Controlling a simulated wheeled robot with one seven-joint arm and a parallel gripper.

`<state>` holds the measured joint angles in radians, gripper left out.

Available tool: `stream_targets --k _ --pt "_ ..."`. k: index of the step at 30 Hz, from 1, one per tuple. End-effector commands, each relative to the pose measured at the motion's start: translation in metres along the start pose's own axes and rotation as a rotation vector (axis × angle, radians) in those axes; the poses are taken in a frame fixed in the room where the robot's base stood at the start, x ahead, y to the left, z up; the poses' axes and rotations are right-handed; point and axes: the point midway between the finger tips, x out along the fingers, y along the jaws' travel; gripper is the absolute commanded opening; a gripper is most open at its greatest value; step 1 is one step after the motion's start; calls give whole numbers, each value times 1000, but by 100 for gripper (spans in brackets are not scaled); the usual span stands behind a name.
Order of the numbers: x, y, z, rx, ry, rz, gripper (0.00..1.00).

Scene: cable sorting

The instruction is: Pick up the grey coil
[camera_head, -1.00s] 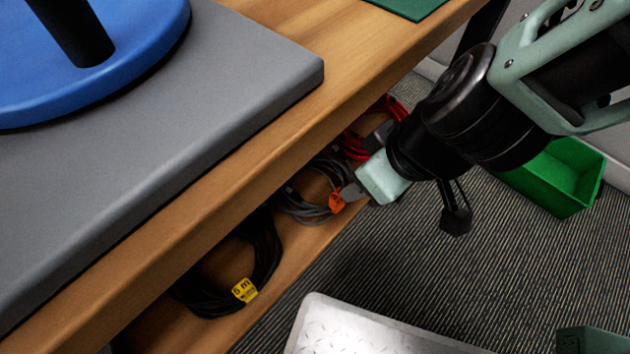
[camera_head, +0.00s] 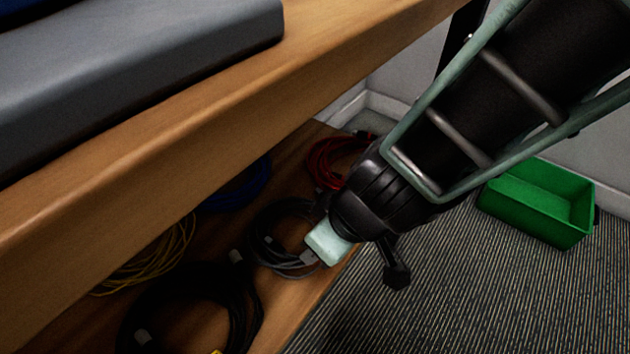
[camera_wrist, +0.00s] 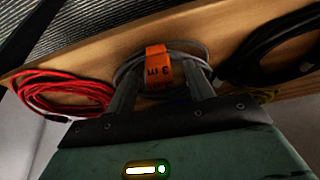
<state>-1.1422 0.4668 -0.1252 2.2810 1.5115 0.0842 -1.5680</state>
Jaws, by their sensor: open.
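The grey coil (camera_head: 264,262) lies on the lower wooden shelf under the bench, between the red coil and the black coil. In the wrist view the grey coil (camera_wrist: 188,47) carries an orange tag (camera_wrist: 158,68) reading "3 m". My gripper (camera_head: 314,257) reaches in over the shelf's front edge at the grey coil's right side. In the wrist view my gripper (camera_wrist: 163,88) is open, with one finger on each side of the orange tag. I cannot tell whether the fingers touch the coil. The tag is hidden in the head view.
A red coil (camera_head: 323,172), a blue coil (camera_head: 240,190), a yellow coil (camera_head: 160,262) and a black coil (camera_head: 140,305) share the shelf. The bench top (camera_head: 200,120) overhangs it. A green bin (camera_head: 535,205) stands on the carpet at right.

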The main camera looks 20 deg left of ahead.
Motion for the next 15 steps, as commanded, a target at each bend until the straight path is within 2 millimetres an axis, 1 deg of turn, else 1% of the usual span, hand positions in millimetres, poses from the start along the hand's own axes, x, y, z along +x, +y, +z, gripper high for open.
stream_targets --k 1,2,8,9,11,12,14,15 --pt "6 0 1 0 0 0 53" --pt "6 0 0 0 0 0 53" --pt "5 0 -1 0 1 0 53" --pt "5 0 -1 0 1 0 50" --pt "5 0 -1 0 1 0 33" --pt "5 0 -1 0 1 0 22" --pt "5 0 -1 0 1 0 5" --pt "5 0 0 0 1 0 2"
